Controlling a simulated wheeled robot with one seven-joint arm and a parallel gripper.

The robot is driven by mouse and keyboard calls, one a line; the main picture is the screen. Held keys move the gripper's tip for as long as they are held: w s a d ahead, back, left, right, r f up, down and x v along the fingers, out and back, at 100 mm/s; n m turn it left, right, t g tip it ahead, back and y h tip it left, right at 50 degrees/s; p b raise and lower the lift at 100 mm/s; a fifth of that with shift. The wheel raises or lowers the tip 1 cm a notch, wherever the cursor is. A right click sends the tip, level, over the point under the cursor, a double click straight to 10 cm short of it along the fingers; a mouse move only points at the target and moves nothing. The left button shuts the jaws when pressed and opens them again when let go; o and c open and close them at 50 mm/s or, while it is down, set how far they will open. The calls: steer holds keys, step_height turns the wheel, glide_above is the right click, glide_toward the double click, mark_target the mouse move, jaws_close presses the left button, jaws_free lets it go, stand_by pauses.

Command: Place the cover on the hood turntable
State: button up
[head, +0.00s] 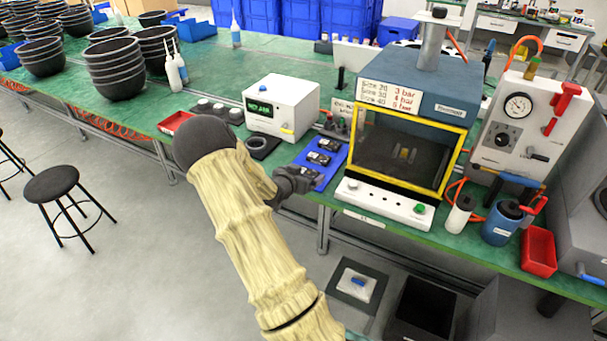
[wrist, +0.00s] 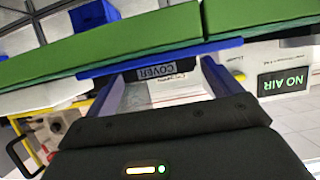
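My gripper (head: 300,180) is low at the front edge of the green bench, beside a blue tray (head: 338,176). The tray holds black pieces (head: 318,158) in a row. In the wrist view my gripper's two fingers (wrist: 160,88) stand wide apart, with a label reading COVER (wrist: 166,72) beyond and between them. I see nothing clearly clamped, and the cover itself is hard to make out. The hood (head: 405,150) has a yellow frame around its front, to the right of the tray.
A white box with a green display (head: 280,105) stands left of the tray; its NO AIR display also shows in the wrist view (wrist: 282,83). A gauge panel (head: 515,125), bottles and a red bin (head: 538,251) are right of the hood. A stool (head: 52,185) stands left.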

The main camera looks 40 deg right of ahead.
steer(key=r+v, duration=0.1)
steer(key=v, duration=1.6)
steer(key=shift+w+p, duration=0.2)
steer(key=shift+p, duration=0.25)
steer(key=shift+a+r, duration=0.1)
